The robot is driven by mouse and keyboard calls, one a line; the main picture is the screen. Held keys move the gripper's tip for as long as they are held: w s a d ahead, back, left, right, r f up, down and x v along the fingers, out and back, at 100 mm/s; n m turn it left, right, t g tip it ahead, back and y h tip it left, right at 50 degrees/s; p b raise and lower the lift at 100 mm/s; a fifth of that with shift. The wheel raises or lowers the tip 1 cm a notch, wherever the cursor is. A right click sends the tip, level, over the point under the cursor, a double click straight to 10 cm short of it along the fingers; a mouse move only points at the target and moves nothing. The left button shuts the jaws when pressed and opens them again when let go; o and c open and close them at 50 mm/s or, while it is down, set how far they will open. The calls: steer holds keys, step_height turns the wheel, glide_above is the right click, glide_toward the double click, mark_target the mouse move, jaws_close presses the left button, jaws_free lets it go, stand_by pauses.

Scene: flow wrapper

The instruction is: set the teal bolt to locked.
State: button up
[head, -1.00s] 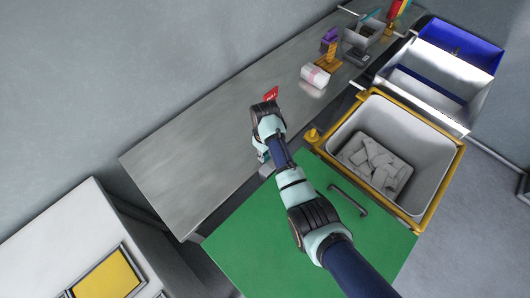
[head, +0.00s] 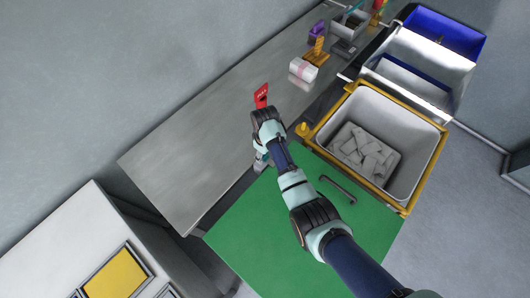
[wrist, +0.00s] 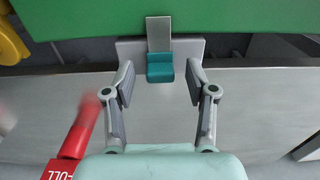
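The teal bolt (wrist: 160,67) shows in the wrist view as a small stepped block on a grey plate (wrist: 190,46), at the edge of the green panel (wrist: 240,15). A flat metal strip (wrist: 159,32) runs from it onto the green panel. My gripper (wrist: 160,82) is open, with one finger on each side of the bolt and visible gaps on both sides. In the head view my gripper (head: 262,163) is at the bench-side edge of the green panel (head: 290,235). The bolt cannot be made out there. Whether the fingers are level with the bolt is unclear.
A red tag (head: 261,96) stands close by my wrist, and a red part (wrist: 80,135) shows left of my gripper. A yellow knob (head: 303,129) is near the yellow-rimmed bin (head: 430,165). The steel bench (head: 190,165) is clear at left; a white roll (head: 303,69) lies farther back.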

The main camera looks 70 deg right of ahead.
step_height(320, 180, up, 8)
steer(key=shift+f, duration=0.25)
stand_by(0.6)
